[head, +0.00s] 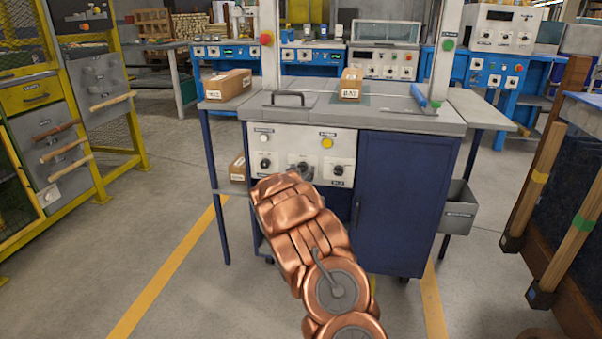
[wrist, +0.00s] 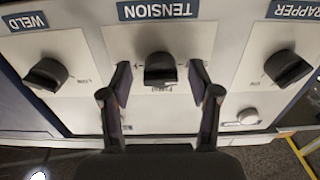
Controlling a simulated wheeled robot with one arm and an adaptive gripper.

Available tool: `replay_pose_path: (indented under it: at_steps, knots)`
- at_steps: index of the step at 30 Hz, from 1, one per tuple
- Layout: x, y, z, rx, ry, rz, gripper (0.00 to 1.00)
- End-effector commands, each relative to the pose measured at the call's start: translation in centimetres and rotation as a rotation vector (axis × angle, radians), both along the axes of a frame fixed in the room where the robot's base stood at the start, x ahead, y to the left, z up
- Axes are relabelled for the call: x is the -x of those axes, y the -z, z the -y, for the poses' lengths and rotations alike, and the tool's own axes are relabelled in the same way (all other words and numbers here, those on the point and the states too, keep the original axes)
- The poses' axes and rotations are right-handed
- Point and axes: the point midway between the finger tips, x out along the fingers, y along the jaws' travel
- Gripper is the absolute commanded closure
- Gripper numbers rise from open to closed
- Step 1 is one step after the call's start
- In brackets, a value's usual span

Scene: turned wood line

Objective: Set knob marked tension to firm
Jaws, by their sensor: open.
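The black tension knob (wrist: 160,72) sits in the middle of the wrist view, which shows the panel upside down, with the TENSION label (wrist: 158,11) beyond it. My gripper (wrist: 160,76) is open, with one finger on each side of the knob and a visible gap on both sides. Small print lies around the knob, but it is too small to read surely, so I cannot tell which setting it points to. In the head view my copper-coloured arm reaches to the control panel (head: 285,140) and hides most of this knob.
The weld knob (wrist: 47,75) and the wrapper knob (wrist: 287,68) flank the tension knob. A pale round button (wrist: 248,117) is close to the right finger. In the head view, boxes (head: 228,84) stand on the bench top, and a blue cabinet door (head: 405,200) is right of the panel.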

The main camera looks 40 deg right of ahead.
Motion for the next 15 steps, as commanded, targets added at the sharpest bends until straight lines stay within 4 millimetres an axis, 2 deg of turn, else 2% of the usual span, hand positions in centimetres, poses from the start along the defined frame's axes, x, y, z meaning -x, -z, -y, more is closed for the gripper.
replay_pose_path:
  at_steps: [7,15]
  knots:
    - [0.0,-0.02,0.02,0.001,0.0,-0.001,0.38]
    - [0.0,-0.03,0.0,0.001,0.0,-0.001,0.66]
